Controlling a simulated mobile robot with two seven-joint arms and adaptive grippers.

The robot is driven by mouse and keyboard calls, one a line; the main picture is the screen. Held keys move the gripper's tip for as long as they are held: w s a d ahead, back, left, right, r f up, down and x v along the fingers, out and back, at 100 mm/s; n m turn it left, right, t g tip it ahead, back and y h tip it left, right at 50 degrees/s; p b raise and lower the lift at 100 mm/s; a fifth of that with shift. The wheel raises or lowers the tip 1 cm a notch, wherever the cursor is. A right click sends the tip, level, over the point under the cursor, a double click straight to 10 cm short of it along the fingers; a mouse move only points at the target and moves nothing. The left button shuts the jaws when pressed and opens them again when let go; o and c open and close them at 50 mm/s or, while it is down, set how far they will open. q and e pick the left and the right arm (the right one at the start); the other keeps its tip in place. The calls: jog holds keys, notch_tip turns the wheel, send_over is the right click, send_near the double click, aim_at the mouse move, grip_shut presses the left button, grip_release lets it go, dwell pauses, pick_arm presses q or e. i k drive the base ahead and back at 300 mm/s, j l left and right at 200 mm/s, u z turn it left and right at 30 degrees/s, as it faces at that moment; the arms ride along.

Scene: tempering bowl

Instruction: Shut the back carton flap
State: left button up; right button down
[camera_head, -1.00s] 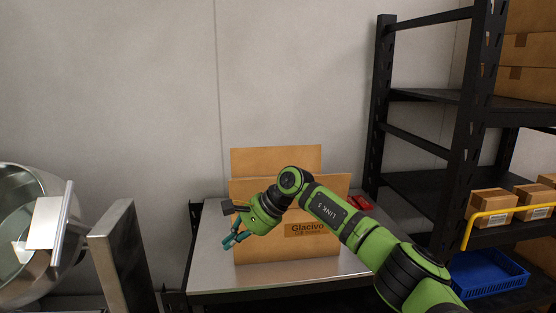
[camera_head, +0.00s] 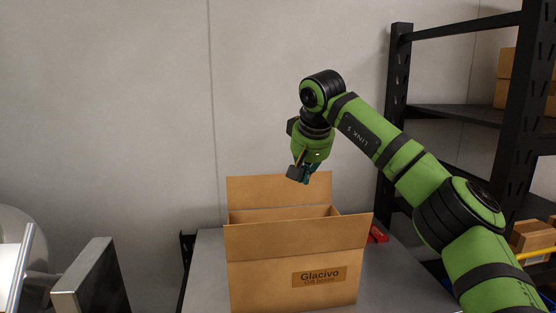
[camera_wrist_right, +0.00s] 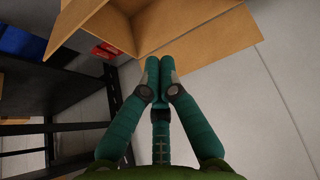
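The brown carton (camera_head: 290,285) stands on the metal table, with a "Glacivo" label on its front. Its back flap (camera_head: 276,190) stands up at the rear edge, near the wall. The front flap (camera_head: 295,236) is also raised, and the box top is open. My right gripper (camera_head: 299,178) hangs above the carton's back right part, by the upper right corner of the back flap. In the right wrist view its teal fingers are together and empty, near a cardboard flap edge (camera_wrist_right: 215,45); I cannot tell if they touch it. My left gripper is out of view.
A red item (camera_head: 378,234) lies on the table (camera_head: 207,270) right of the carton. A black shelf rack (camera_head: 400,100) stands at the right, with boxes on it. A steel bowl (camera_head: 22,245) is at the far left. The wall is close behind.

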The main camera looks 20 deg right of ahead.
aim_at(259, 191)
jog(key=i+l, duration=0.2)
jog(key=i, duration=0.25)
jog(key=i+l, duration=0.15)
jog(key=i, duration=0.3)
